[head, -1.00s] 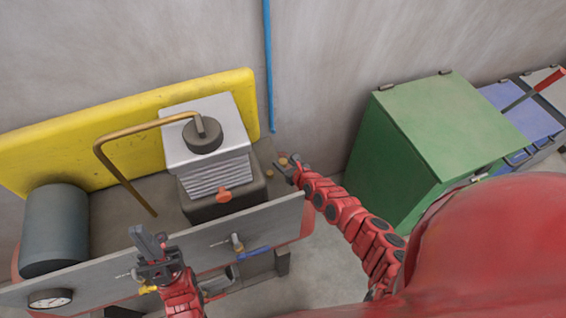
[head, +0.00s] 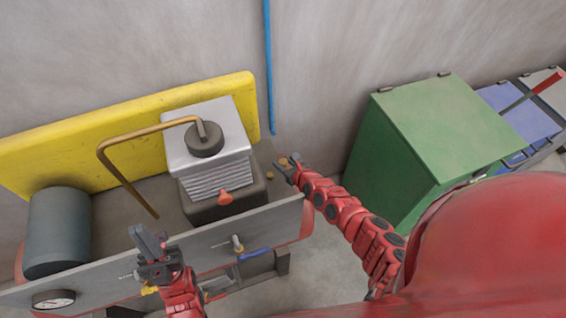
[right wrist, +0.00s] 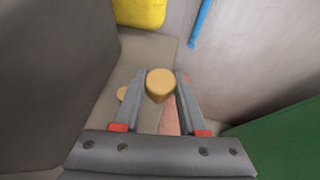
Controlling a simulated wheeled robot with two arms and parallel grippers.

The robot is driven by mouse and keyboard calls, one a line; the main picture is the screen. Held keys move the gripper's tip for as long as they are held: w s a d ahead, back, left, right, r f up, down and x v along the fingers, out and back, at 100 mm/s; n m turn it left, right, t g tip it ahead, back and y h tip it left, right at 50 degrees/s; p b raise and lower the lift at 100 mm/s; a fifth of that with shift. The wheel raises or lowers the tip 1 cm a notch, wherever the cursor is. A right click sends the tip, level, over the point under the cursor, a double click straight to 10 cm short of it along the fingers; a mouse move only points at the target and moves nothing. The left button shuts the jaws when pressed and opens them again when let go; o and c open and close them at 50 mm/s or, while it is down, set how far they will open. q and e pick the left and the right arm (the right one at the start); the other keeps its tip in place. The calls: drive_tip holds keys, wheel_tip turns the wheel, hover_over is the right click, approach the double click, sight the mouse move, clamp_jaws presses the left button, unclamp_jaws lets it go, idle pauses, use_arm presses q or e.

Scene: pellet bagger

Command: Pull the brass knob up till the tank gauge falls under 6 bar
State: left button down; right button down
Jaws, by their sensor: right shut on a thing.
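The brass knob (right wrist: 160,83) sits between the two fingers of my right gripper (right wrist: 158,92) in the right wrist view. In the head view my right gripper (head: 287,167) is at the right end of the machine, shut on the knob. The round tank gauge (head: 54,299) is at the lower left on the front panel; its white dial is seen at a slant and its value is too small to read. My left gripper (head: 150,236) is in front of the panel, away from the knob; I cannot tell its jaw state.
A dark grey tank (head: 57,232) stands at the left of the machine, before a yellow back plate (head: 70,131). A brass pipe (head: 127,182) runs to a grey block (head: 215,158). A green bin (head: 445,125) stands to the right.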

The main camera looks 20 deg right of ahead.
drive_tip(key=shift+w+r, duration=0.2)
drive_tip(key=shift+r, duration=0.1)
drive_tip(key=c, duration=0.8)
unclamp_jaws()
drive_tip(key=shift+c, duration=0.2)
drive_tip(key=o, duration=0.5)
drive_tip(key=shift+s, duration=0.1)
drive_tip(key=shift+c, duration=0.2)
drive_tip(key=shift+f, duration=0.1)
drive_tip(key=p+v, duration=0.9)
drive_tip(key=v, duration=0.8)
drive_tip(key=shift+s, duration=0.3)
